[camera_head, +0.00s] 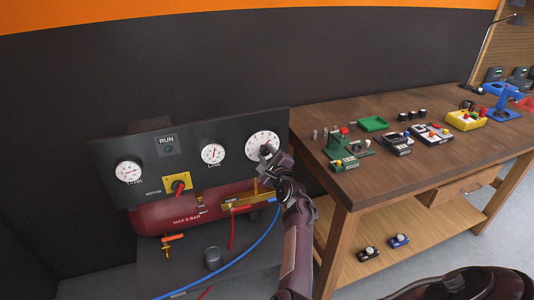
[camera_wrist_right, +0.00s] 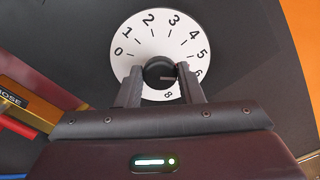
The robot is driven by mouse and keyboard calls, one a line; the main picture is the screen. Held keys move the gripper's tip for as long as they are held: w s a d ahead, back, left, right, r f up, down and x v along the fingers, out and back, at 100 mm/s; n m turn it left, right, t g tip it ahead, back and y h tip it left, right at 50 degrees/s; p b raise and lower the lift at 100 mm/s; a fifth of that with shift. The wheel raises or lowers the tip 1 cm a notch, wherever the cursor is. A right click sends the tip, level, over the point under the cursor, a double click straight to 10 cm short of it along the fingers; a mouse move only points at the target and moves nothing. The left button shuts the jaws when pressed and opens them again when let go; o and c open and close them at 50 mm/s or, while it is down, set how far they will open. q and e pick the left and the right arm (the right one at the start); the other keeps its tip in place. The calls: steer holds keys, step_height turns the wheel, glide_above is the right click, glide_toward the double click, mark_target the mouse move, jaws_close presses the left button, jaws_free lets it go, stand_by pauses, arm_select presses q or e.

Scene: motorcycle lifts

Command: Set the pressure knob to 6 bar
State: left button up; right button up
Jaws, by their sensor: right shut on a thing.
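The pressure knob (camera_wrist_right: 159,70) is a small black knob at the centre of a white numbered dial (camera_wrist_right: 150,35), which runs from 0 to 8. A pale mark on the knob points to the right, roughly toward the 6; the finger partly hides that side. In the head view this dial (camera_head: 262,141) is the right-most on the dark panel. My right gripper (camera_wrist_right: 162,88) is shut on the knob, one finger on each side; it also shows at the dial in the head view (camera_head: 267,153). My left gripper is not in view.
The dark panel (camera_head: 110,154) also bears a TANK gauge (camera_head: 129,172), a LINE gauge (camera_head: 213,153) and a yellow motor switch plate (camera_head: 167,187). A red tank (camera_head: 160,217), brass hose block (camera_head: 240,203) and blue hose (camera_head: 245,245) lie below. A wooden workbench (camera_head: 400,180) stands right.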

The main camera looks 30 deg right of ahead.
steer(key=shift+m, duration=1.1)
steer(key=shift+p, duration=0.3)
steer(key=o, duration=1)
steer(key=shift+c, duration=0.2)
steer(key=shift+a+f, duration=0.1)
